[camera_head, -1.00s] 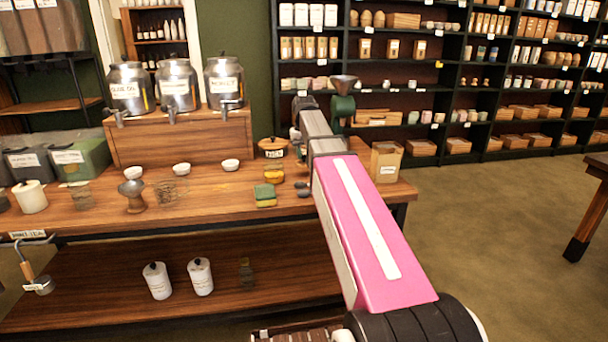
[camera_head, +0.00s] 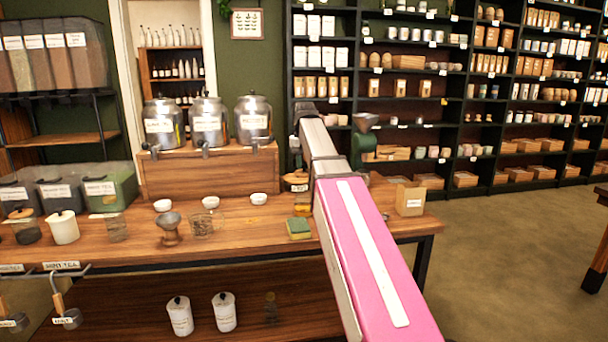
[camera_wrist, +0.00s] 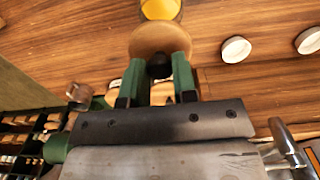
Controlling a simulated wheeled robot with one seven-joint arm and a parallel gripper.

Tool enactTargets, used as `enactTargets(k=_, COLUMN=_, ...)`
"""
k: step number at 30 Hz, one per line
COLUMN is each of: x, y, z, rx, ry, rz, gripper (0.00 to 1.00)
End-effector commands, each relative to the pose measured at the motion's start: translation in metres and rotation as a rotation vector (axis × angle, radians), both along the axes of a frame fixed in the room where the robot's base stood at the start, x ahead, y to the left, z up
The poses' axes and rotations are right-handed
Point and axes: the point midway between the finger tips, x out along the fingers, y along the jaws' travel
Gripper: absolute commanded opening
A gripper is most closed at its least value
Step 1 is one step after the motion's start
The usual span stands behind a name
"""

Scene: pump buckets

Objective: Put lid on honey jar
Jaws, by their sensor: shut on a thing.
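In the wrist view my gripper (camera_wrist: 159,64) has its two green fingers closed on the black knob of a round wooden lid (camera_wrist: 160,37). The amber honey jar (camera_wrist: 160,9) shows just beyond the lid at the top edge, partly cut off and partly covered by it. I cannot tell whether lid and jar touch. In the head view the amber jar (camera_head: 302,209) stands on the wooden table, partly hidden by my arm.
White bowls (camera_wrist: 236,49) stand nearby. A paper bag (camera_head: 410,201) stands near the table's right end. Metal dispensers (camera_head: 207,122) stand at the back.

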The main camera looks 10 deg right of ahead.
Motion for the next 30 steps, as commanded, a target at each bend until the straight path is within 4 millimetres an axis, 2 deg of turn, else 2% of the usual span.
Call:
enactTargets(k=8, x=-0.001, y=0.000, z=-0.007, rx=0.000, ry=0.001, rz=0.000, gripper=0.17)
enactTargets(k=24, x=-0.001, y=0.000, z=-0.051, rx=0.000, ry=0.000, rz=0.000, gripper=0.17)
enactTargets(k=30, x=0.000, y=0.000, z=-0.056, rx=0.000, ry=0.000, rz=0.000, gripper=0.17)
